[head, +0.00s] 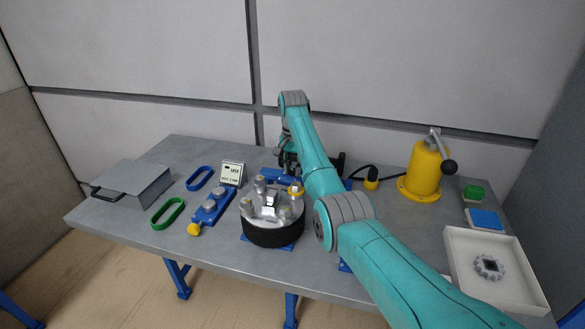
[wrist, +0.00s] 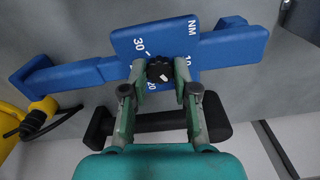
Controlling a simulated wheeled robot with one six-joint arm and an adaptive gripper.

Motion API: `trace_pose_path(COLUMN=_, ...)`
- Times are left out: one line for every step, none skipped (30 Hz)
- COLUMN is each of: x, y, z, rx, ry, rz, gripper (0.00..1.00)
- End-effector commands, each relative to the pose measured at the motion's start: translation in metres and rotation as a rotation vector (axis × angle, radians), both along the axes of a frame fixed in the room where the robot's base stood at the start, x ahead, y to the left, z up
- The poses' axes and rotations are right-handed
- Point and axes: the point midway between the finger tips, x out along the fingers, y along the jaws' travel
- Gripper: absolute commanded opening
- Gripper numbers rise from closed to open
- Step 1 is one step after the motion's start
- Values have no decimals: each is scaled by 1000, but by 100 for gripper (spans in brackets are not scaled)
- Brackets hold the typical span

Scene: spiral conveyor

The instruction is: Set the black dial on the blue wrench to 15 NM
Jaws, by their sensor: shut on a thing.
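The blue wrench (wrist: 226,47) lies across the wrist view, with a square blue plate marked NM, 30, 20 and a partly hidden number at the right. It also shows in the head view (head: 276,175), partly behind my arm. The black dial (wrist: 158,68) sits at the middle of the plate. A small white mark shows on its lower part, between the 20 and the right-hand number; its exact reading is unclear. My gripper (wrist: 157,88) is shut on the dial, a fingertip at each side. In the head view my arm hides most of my gripper.
A black bar (wrist: 215,118) lies beside the wrench, under my fingers. A round silver fixture on a black base (head: 272,231) stands close in front of the wrench. A small display (head: 232,173) stands left; a yellow post (head: 424,172) and white tray (head: 461,262) are at right.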

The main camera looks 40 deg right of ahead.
Motion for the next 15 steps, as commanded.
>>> trace_pose_path(x=0, y=0, z=0, rx=-1, ry=0, rz=0, gripper=0)
trace_pose_path(x=0, y=0, z=0, rx=-1, ry=0, rz=0, gripper=0)
trace_pose_path(x=0, y=0, z=0, rx=-1, ry=0, rz=0, gripper=0)
trace_pose_path(x=0, y=0, z=0, rx=-1, ry=0, rz=0, gripper=0)
trace_pose_path(x=0, y=0, z=0, rx=-1, ry=0, rz=0, gripper=0)
trace_pose_path(x=0, y=0, z=0, rx=-1, ry=0, rz=0, gripper=36)
trace_pose_path(x=0, y=0, z=0, rx=-1, ry=0, rz=1, gripper=44)
trace_pose_path(x=0, y=0, z=0, rx=0, ry=0, rz=1, gripper=51)
trace_pose_path(x=0, y=0, z=0, rx=0, ry=0, rz=1, gripper=54)
trace_pose_path(x=0, y=0, z=0, rx=0, ry=0, rz=1, gripper=54)
trace_pose_path(x=0, y=0, z=0, rx=0, ry=0, rz=1, gripper=54)
trace_pose_path(x=0, y=0, z=0, rx=0, ry=0, rz=1, gripper=54)
trace_pose_path(x=0, y=0, z=0, rx=0, ry=0, rz=1, gripper=54)
trace_pose_path(x=0, y=0, z=0, rx=0, ry=0, rz=1, gripper=54)
trace_pose_path(x=0, y=0, z=0, rx=0, ry=0, rz=1, gripper=54)
